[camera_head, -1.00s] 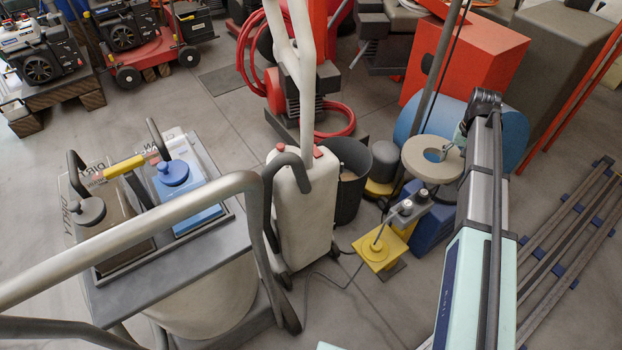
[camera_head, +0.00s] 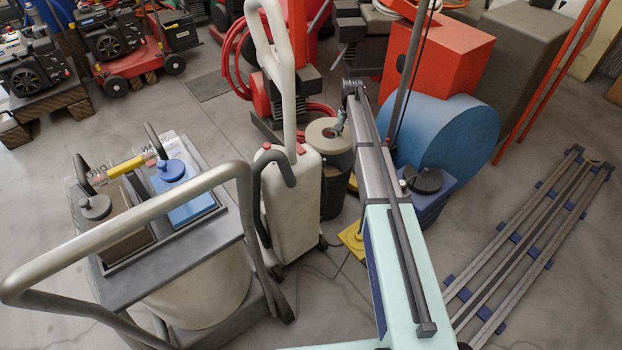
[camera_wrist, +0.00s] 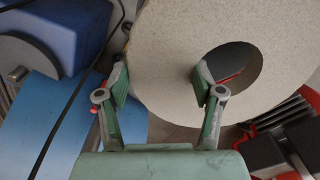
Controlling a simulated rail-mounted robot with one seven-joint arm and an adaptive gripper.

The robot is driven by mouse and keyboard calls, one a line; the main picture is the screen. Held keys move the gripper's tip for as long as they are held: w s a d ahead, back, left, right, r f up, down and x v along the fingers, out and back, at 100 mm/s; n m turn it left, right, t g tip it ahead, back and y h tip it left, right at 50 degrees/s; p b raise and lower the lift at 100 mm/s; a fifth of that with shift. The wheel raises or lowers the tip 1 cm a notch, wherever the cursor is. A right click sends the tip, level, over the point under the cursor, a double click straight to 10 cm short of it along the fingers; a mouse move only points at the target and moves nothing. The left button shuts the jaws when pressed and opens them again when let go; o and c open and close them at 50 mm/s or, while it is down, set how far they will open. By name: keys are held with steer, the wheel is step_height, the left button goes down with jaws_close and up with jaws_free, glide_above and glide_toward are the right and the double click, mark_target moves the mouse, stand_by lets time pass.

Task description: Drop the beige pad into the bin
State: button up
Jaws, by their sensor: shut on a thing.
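The beige pad is a thick ring (camera_head: 314,134) with a round hole, held up in the air by my gripper (camera_head: 341,122). In the wrist view the pad (camera_wrist: 180,40) fills the upper right. My gripper (camera_wrist: 162,84) is closed across its ring, one finger at the hole and the other at the outer edge. The dark grey bin (camera_head: 331,200) stands on the floor behind the white upright machine. In the head view the pad appears over the bin's mouth and hides much of it. The height gap between them cannot be told.
A white upright machine (camera_head: 290,205) with a tall handle stands close left of the bin. A blue drum (camera_head: 452,132) and a red box (camera_head: 440,55) are to the right. A yellow plate (camera_head: 351,241) lies in front. A wheeled cart (camera_head: 205,265) fills the lower left.

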step_height(320, 180, down, 6)
steer(key=b, duration=0.4)
steer(key=shift+r, duration=0.1)
steer(key=o, duration=1.2)
steer(key=shift+o, duration=0.2)
step_height(320, 180, up, 12)
